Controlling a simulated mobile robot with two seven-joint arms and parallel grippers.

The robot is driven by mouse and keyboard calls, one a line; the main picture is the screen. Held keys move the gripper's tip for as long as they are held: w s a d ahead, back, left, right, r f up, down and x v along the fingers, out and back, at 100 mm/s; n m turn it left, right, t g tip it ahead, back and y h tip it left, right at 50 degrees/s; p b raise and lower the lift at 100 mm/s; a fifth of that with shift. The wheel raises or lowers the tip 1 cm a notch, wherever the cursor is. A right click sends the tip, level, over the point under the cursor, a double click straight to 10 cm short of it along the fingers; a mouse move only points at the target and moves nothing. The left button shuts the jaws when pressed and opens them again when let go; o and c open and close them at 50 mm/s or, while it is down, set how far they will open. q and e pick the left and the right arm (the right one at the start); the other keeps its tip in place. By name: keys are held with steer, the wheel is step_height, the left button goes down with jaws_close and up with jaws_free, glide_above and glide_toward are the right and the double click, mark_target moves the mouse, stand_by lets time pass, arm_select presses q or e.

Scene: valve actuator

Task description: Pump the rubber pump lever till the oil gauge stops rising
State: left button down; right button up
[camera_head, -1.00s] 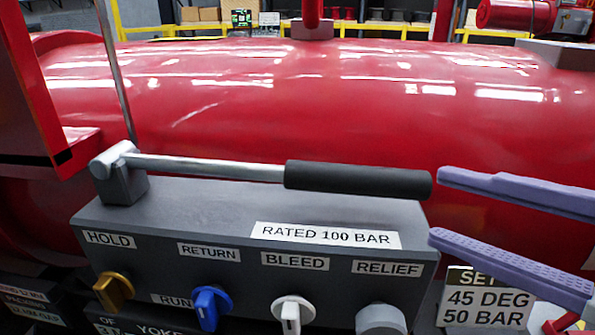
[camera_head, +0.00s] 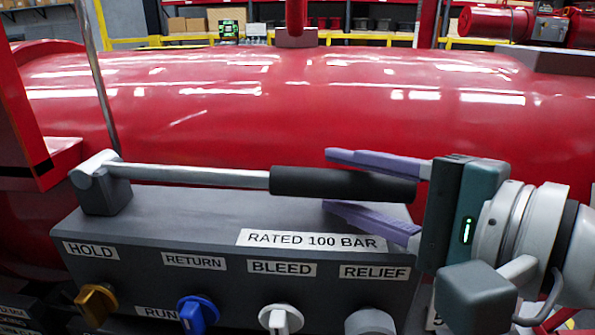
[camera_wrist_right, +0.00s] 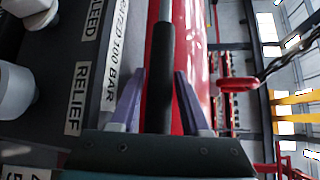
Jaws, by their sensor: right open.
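The pump lever is a metal rod with a black rubber grip (camera_head: 320,184), lying nearly level above the grey pump block (camera_head: 190,212). My right gripper (camera_head: 328,180) is open, with one purple finger above the grip and one below it. In the right wrist view the black grip (camera_wrist_right: 160,85) runs between the two open fingers (camera_wrist_right: 158,72), with a gap on each side. No oil gauge can be made out. My left gripper is not in view.
The block's front carries an orange knob (camera_head: 97,303), a blue knob (camera_head: 198,313), a white knob (camera_head: 280,318) and a grey RELIEF cap (camera_head: 370,322). A large red cylinder (camera_head: 300,105) lies behind the lever. A thin upright rod (camera_head: 101,80) stands at the left.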

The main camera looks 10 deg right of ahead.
jaws_close()
stand_by(0.3)
stand_by(1.1)
